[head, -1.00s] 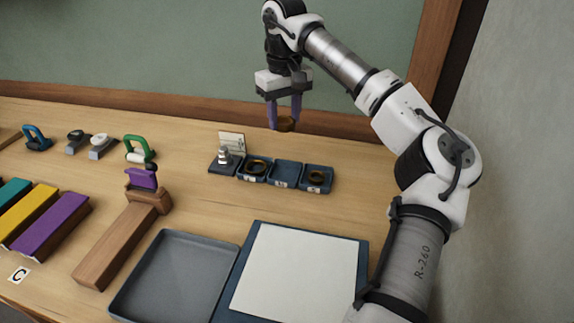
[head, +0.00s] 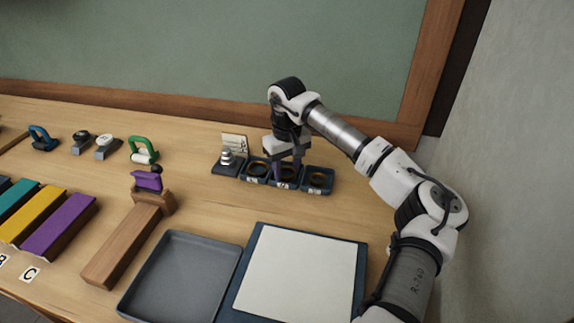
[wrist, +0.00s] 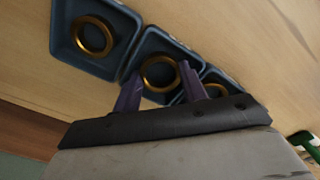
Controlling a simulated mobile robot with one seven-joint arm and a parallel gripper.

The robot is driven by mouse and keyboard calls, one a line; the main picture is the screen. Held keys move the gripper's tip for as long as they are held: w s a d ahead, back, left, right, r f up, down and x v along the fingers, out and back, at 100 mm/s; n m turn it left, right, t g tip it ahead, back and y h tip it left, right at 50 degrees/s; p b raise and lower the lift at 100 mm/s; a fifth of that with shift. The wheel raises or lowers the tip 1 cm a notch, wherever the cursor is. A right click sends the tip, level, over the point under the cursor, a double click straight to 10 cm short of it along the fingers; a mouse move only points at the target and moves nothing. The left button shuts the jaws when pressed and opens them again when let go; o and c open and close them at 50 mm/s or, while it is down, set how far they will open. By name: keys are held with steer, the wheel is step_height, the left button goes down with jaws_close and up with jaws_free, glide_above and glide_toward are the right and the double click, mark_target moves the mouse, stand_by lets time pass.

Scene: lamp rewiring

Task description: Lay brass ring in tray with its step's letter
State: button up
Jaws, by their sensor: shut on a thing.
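My gripper (head: 286,172) is low at the middle of three small dark trays. Its purple fingers are shut on a brass ring (wrist: 158,58), which shows between them in the wrist view. The ring is at the middle tray (wrist: 147,46); whether it touches the tray floor I cannot tell. The right tray (head: 331,183) and the left tray (head: 244,177) each hold another ring: one in the right (head: 318,179), one in the left (head: 257,168). The trays have small white labels on their fronts, too small to read.
A metal stepped piece (head: 227,157) with a card (head: 235,143) behind it stands left of the trays. A large grey tray (head: 180,275) and a white-topped board (head: 297,272) lie in front.

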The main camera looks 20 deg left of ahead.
steer(key=shift+f, duration=0.25)
steer(key=o, duration=0.7)
steer(key=shift+r, duration=0.1)
steer(key=shift+o, duration=0.2)
step_height(320, 180, up, 12)
steer(key=b, duration=0.2)
steer(key=shift+r, duration=0.2)
